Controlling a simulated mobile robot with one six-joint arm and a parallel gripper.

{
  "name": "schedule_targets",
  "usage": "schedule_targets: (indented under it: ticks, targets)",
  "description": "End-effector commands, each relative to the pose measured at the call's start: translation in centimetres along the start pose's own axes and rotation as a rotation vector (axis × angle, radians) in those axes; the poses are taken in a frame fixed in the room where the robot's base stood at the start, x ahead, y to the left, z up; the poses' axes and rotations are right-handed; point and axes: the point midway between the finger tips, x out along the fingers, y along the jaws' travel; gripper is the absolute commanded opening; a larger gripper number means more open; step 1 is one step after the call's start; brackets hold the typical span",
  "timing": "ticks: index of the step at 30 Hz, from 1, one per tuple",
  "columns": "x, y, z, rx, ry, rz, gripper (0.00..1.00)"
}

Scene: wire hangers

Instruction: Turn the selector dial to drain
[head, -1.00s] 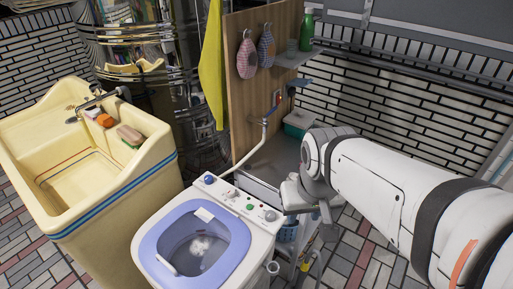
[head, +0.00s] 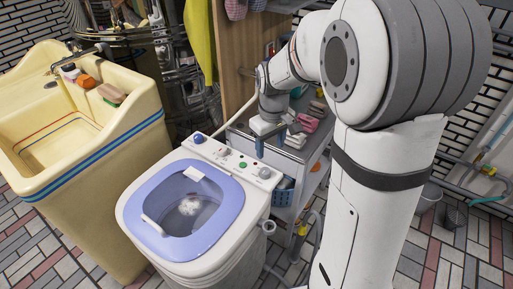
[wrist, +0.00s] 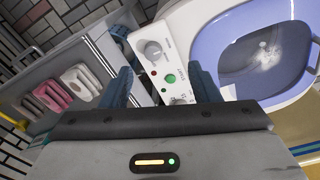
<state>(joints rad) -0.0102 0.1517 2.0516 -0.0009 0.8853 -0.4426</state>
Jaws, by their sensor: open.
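The white washing machine (head: 215,240) has a panel (head: 232,158) along its back edge. On the panel are a blue knob (head: 199,138), a pale middle dial (head: 224,152), a green button (head: 243,165) and a grey dial (head: 264,173) at the right end. I cannot read which is the selector. In the wrist view, the green button (wrist: 169,79) shows between the blue fingers. The end dial (wrist: 153,50) is clear beyond them; the middle dial (wrist: 178,100) is partly hidden by the gripper.
The blue-rimmed tub opening (head: 185,205) is in front of the panel. A metal cart (head: 300,150) with pink and pale items stands close on the right. A yellow sink (head: 75,150) stands on the left. A hose and pipe (head: 302,232) run beside the machine.

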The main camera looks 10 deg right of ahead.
Motion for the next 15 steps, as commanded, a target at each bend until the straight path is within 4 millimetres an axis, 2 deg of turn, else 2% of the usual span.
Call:
schedule_targets:
  ticks: [1, 4, 9, 15]
  targets:
    - [2.8, 0.5, -1.1, -0.028, -0.014, -0.007, 0.56]
    - [5.5, 1.3, -2.7, -0.080, -0.030, -0.016, 0.56]
    - [7.9, 2.0, -4.1, -0.130, -0.043, -0.025, 0.56]
    - [9.9, 2.1, -4.3, -0.140, -0.048, -0.028, 0.56]
